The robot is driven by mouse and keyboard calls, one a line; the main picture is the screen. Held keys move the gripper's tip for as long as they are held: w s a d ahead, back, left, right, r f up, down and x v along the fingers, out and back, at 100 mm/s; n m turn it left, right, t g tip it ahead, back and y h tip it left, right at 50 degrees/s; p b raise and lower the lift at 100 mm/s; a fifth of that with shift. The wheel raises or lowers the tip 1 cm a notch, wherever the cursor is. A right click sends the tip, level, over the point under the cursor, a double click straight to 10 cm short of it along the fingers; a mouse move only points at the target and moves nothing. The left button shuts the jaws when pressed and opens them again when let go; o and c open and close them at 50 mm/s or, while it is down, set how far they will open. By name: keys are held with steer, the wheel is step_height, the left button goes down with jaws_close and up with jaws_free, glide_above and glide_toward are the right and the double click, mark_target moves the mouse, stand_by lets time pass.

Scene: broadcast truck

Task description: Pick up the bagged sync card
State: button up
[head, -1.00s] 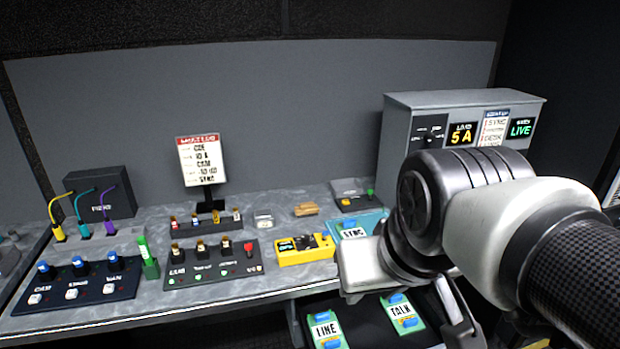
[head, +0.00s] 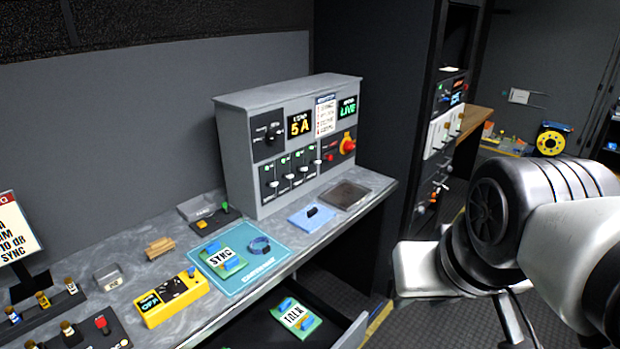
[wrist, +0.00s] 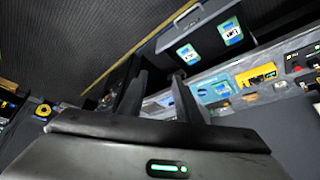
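A green card labelled SYNC (head: 222,260) with blue parts lies on a teal mat (head: 240,283) near the counter's front edge; I see no clear bag around it. A flat, dark, smoky pouch-like piece (head: 345,195) lies farther right on the counter, by the grey console; I cannot tell what is inside. My gripper (wrist: 158,76) has two dark fingers spread apart with nothing between them in the wrist view. It is off the counter, away from both. In the head view my arm is at the right, its fingers mostly hidden.
A blue wrist strap (head: 259,245) shares the mat. A blue pad (head: 311,216) with a black object lies beside the pouch. A yellow meter (head: 173,300) stands left. Below the counter, an open drawer (head: 352,335) holds a TALK card (head: 297,316). The console (head: 290,145) stands behind.

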steer(key=shift+d, duration=0.1)
steer(key=shift+o, duration=0.5)
